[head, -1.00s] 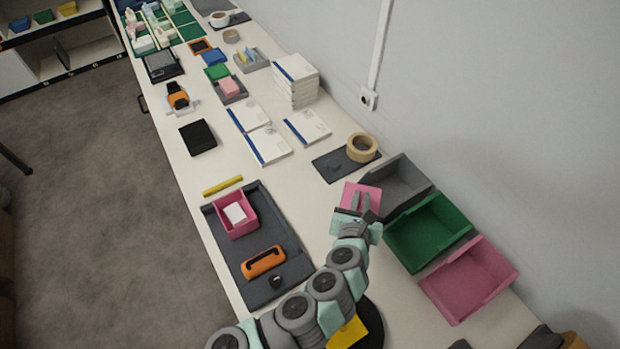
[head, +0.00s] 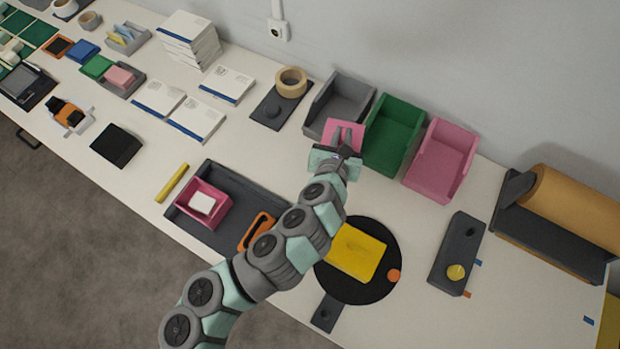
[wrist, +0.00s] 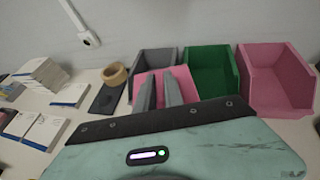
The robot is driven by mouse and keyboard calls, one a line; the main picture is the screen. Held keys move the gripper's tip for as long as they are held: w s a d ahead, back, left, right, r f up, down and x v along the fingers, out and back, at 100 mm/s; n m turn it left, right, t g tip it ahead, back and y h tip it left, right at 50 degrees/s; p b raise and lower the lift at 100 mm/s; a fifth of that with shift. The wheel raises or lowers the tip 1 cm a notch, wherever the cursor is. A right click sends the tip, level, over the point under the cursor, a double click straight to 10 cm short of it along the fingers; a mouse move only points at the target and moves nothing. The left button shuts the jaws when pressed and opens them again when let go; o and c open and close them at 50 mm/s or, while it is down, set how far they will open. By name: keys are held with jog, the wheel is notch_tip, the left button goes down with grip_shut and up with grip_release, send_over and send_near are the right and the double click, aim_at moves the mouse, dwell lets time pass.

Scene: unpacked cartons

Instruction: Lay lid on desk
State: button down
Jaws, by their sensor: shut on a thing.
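The lid, a flat pink square (head: 345,132), is at the tip of my arm. My gripper (head: 340,146) is shut on it; the wrist view shows the pink lid (wrist: 156,82) between and behind the two grey fingers (wrist: 160,92). The lid is just in front of the grey bin and overlaps its view; I cannot tell its height above the desk. The white desk (head: 135,185) runs across the head view. An open pink box (head: 188,217) with a white block inside stands in the dark grey tray, left of my arm.
Grey (head: 345,95), green (head: 393,130) and pink (head: 440,160) bins line the wall. A tape roll (head: 291,82) sits on a dark mat to their left. A black disc with a yellow pad (head: 356,252) lies right of my arm. Bare desk shows between the tray and white boxes.

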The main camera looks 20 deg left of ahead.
jog(key=n+y+b, duration=0.1)
jog(key=y, duration=0.1)
send_over(308, 178)
notch_tip(308, 178, down, 20)
jog(key=b, duration=0.8)
jog(key=shift+r, duration=0.15)
jog(key=shift+b, duration=0.3)
jog(key=shift+d+f, duration=0.1)
jog(key=shift+f, duration=0.15)
jog(key=c, duration=1.5)
grip_release()
jog(key=shift+r, duration=0.1)
jog(key=shift+o, duration=0.2)
